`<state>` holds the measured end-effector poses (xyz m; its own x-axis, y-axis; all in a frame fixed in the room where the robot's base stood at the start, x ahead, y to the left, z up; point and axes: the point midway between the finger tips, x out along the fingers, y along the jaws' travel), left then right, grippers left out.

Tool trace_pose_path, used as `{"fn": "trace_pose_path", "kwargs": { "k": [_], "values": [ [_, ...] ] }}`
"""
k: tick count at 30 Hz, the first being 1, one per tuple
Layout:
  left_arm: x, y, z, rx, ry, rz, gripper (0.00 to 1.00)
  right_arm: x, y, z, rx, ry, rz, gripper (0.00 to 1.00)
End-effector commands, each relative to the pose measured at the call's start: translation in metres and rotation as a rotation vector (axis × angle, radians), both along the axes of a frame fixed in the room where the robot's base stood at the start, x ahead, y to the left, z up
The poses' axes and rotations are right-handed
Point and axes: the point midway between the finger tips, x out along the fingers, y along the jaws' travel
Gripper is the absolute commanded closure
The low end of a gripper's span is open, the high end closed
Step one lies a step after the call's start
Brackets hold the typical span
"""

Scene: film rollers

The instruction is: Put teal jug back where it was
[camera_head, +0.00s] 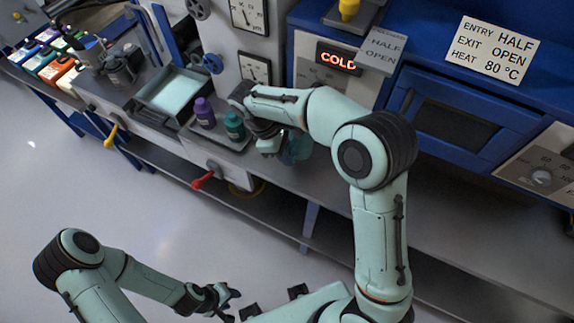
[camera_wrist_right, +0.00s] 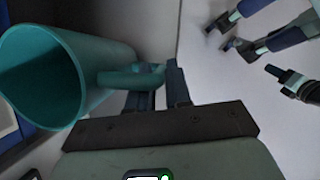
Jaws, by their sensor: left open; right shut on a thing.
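The teal jug (camera_wrist_right: 105,62) fills the left of the right wrist view, its open mouth facing left. My right gripper (camera_wrist_right: 158,88) is shut on the jug's handle. In the head view the jug (camera_head: 298,148) is a translucent teal shape, partly hidden by my right arm, near the bench's front edge. My right gripper (camera_head: 268,146) is beside it there, in front of the small tray. My left gripper (camera_head: 222,299) is open and empty, low over the floor, far from the bench.
A dark tray (camera_head: 216,136) holds a purple bottle (camera_head: 204,112) and a teal bottle (camera_head: 235,126). A basin of pale liquid (camera_head: 172,93) lies left of it. A red lever (camera_head: 203,180) and yellow lever (camera_head: 111,136) stick out from the bench front. A blue machine (camera_head: 460,110) stands at right.

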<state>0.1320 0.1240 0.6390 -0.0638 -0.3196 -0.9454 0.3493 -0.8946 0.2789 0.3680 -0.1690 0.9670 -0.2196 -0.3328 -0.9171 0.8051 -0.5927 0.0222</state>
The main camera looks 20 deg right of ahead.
Motion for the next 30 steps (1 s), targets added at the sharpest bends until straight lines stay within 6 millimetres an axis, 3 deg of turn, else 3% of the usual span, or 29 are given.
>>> {"fn": "trace_pose_path", "kwargs": {
  "k": [12, 24, 25, 27, 30],
  "values": [
    [-0.005, 0.0, -0.008, 0.0, 0.006, 0.0, 0.57, 0.0, 0.0, -0.056, 0.0, 0.002, 0.0, 1.0],
    [-0.006, 0.0, -0.008, 0.0, 0.006, 0.0, 0.57, 0.0, 0.0, -0.061, 0.0, 0.0, -0.001, 1.0],
    [-0.006, 0.0, -0.008, 0.0, 0.007, 0.0, 0.57, 0.0, 0.0, -0.062, 0.0, 0.0, -0.001, 0.78],
    [-0.006, 0.0, -0.008, 0.0, 0.006, 0.0, 0.57, 0.0, 0.0, -0.061, 0.0, 0.0, -0.001, 0.56],
    [-0.006, 0.0, -0.008, 0.0, 0.006, 0.0, 0.57, 0.0, 0.0, -0.061, 0.0, 0.0, -0.001, 0.56]
  ]
}}
